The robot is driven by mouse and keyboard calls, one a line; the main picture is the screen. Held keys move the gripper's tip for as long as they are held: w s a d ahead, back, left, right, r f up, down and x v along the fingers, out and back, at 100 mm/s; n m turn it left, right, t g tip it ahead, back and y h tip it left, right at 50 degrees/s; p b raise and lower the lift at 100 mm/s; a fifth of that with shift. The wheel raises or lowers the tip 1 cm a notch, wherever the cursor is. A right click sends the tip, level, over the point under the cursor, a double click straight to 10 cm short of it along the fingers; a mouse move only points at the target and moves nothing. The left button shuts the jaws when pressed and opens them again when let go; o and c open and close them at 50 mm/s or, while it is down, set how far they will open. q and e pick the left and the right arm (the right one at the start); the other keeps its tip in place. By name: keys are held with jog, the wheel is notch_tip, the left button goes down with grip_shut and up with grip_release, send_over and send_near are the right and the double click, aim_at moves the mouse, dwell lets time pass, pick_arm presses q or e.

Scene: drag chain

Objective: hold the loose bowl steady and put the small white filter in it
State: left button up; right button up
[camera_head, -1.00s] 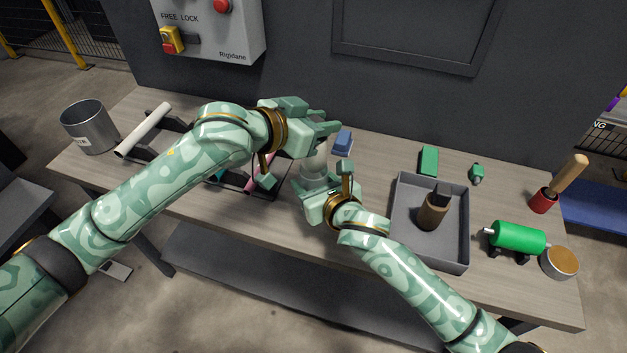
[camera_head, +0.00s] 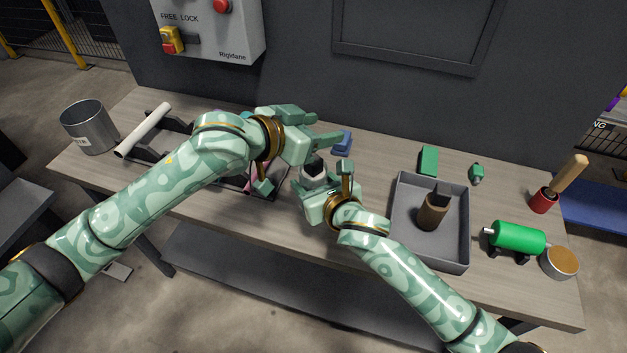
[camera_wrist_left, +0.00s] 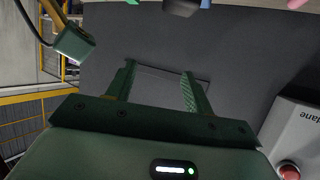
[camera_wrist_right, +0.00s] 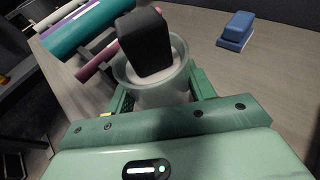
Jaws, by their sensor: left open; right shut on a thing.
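My right gripper (camera_head: 328,196) is shut around the loose bowl, a translucent pale cup (camera_wrist_right: 155,94), and holds it upright or slightly tilted. In the right wrist view a dark block (camera_wrist_right: 143,42) stands over the bowl's mouth and hides part of it. White material (camera_wrist_right: 181,50) shows inside the rim; I cannot tell whether it is the small white filter. My left gripper (camera_head: 327,127) is above and behind the bowl, open. In the left wrist view its fingers (camera_wrist_left: 158,72) are apart with nothing between them.
A grey tray (camera_head: 398,222) with a brown cylinder (camera_head: 432,212) stands right of my right gripper. A blue block (camera_head: 343,142) lies behind the bowl. A green motor-like part (camera_head: 518,238) and metal bucket (camera_head: 88,128) stand farther out. The wall rises behind the bench.

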jog(key=o, duration=1.1)
pick_arm(q)
jog(key=v, duration=1.1)
jog(key=shift+s+a, duration=0.1)
jog(key=shift+a, duration=0.05)
